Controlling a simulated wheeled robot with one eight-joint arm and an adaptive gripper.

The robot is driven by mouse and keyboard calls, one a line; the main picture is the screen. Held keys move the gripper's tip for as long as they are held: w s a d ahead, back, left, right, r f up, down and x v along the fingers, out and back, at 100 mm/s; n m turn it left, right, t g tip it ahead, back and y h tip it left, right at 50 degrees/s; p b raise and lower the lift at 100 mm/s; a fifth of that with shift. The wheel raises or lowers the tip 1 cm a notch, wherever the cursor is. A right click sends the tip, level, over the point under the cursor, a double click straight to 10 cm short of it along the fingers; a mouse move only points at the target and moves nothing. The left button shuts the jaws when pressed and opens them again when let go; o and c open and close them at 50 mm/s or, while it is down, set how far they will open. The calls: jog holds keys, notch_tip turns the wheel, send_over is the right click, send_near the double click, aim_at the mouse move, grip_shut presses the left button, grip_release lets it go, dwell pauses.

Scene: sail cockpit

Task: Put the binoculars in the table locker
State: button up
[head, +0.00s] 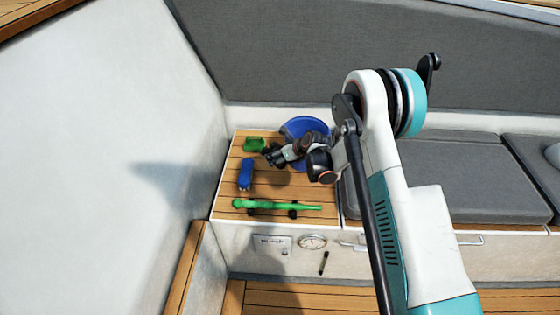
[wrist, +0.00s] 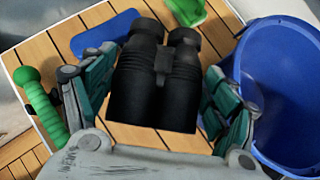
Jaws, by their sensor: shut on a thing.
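The black binoculars (wrist: 155,85) sit between the two fingers of my gripper (wrist: 160,98), which is shut on them, over the slatted wooden top. In the head view the binoculars (head: 271,155) are a small dark shape at the end of my gripper (head: 280,155), partly hidden by it. I cannot tell from these frames whether they touch the wood. No part that I can clearly identify as the table locker shows.
A blue bucket (head: 300,125) stands close to the right of the binoculars. A green item (head: 254,144), a blue item (head: 246,174) and a long green-handled tool (head: 270,205) lie on the slatted top (head: 228,190). Grey cushions (head: 470,180) lie right.

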notch_tip(320, 180, up, 7)
jog(key=shift+f+p, duration=0.15)
jog(key=shift+p, duration=0.7)
jog(key=shift+d+r, duration=0.2)
jog(key=shift+r, duration=0.15)
jog(key=s+d+r+m+t+h, duration=0.1)
jog(key=s+d+r+m, duration=0.1)
jog(key=s+d+r, duration=0.7)
jog(key=s+d+r+m+t+h, duration=0.1)
jog(key=s+d+r+m+h, duration=0.1)
jog(key=s+d+r, duration=0.7)
jog(key=d+r+m, duration=0.1)
jog(key=d+r, duration=0.3)
jog(key=r, duration=0.2)
jog(key=shift+s+d+r+h, duration=0.2)
jog(key=shift+s+r+h, duration=0.1)
jog(key=shift+s+r, duration=0.1)
